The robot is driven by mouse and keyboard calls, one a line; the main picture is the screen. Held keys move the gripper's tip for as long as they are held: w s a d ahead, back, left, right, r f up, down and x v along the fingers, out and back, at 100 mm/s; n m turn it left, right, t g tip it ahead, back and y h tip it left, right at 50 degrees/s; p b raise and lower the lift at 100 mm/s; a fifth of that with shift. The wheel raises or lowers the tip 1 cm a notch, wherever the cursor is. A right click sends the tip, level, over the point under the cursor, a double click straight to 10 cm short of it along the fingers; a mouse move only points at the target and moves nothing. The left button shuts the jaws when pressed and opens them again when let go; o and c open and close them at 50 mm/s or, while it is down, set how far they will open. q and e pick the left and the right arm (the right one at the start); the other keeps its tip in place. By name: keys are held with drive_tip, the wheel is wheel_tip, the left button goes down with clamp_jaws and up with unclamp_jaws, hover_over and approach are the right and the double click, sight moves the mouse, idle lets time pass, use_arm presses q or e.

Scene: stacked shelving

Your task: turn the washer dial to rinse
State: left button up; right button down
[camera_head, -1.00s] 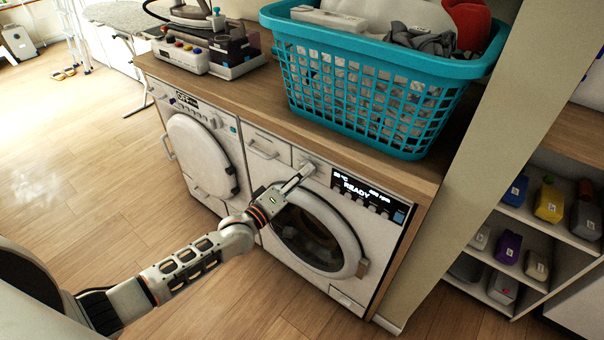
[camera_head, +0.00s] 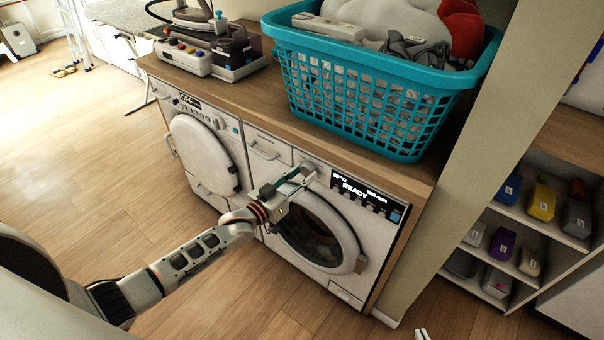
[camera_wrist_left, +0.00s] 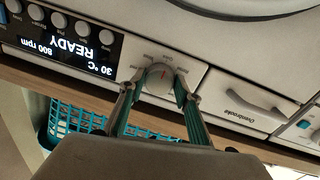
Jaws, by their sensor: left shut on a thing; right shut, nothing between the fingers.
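The white washer (camera_head: 375,240) stands right of another white machine, under the wooden counter. Its display (camera_head: 357,192) reads READY; in the left wrist view the display (camera_wrist_left: 72,42) appears upside down with 30 °C and 800 rpm. My left gripper (camera_wrist_left: 157,88) is shut on the dial, one finger on each side. In the head view the left gripper (camera_head: 303,176) mostly hides the dial. Only the tip of my right gripper (camera_head: 421,334) shows at the bottom edge, shut and empty.
A teal laundry basket (camera_head: 375,100) full of clothes sits on the counter (camera_head: 250,105) above the washer. An iron station (camera_head: 205,52) stands farther left. A detergent drawer (camera_wrist_left: 247,101) is beside the dial. Shelves with bottles (camera_head: 540,205) are at right. The floor in front is open.

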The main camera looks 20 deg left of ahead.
use_arm(q)
drive_tip(key=m, duration=0.2)
drive_tip(key=shift+r+m+p, duration=0.1)
drive_tip(key=shift+m+p, duration=0.25)
drive_tip(key=shift+m, duration=0.05)
drive_tip(key=m, duration=0.4)
drive_tip(key=shift+a+m+y+p, duration=0.1)
drive_tip(key=shift+m+y+p, duration=0.2)
drive_tip(key=shift+p, duration=0.05)
drive_tip(key=shift+m, duration=0.4)
drive_tip(key=o, duration=1.1)
